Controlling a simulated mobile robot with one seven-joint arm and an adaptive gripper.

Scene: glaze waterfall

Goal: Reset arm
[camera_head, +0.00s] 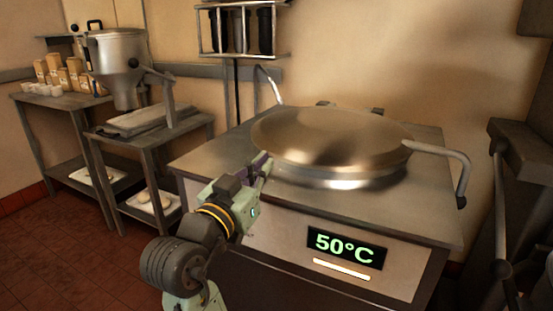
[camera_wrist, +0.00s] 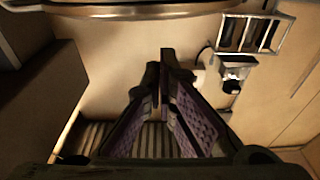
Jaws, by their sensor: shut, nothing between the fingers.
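My gripper (camera_head: 263,164) is in the middle of the head view, at the front left edge of the kettle unit's steel top. It is apart from the round lid, to the lid's left. In the wrist view my gripper (camera_wrist: 168,75) shows dark fingers with purple pads that converge at their tips. It is shut and holds nothing. My arm rises from the bottom of the head view, in front of the unit.
The kettle lid (camera_head: 330,137) is closed; its bar handle (camera_head: 445,155) is at right. The display (camera_head: 346,246) reads 50°C. A side table with a steel mixer (camera_head: 118,70) stands left. A wall rack (camera_head: 240,28) hangs behind. Floor is clear at lower left.

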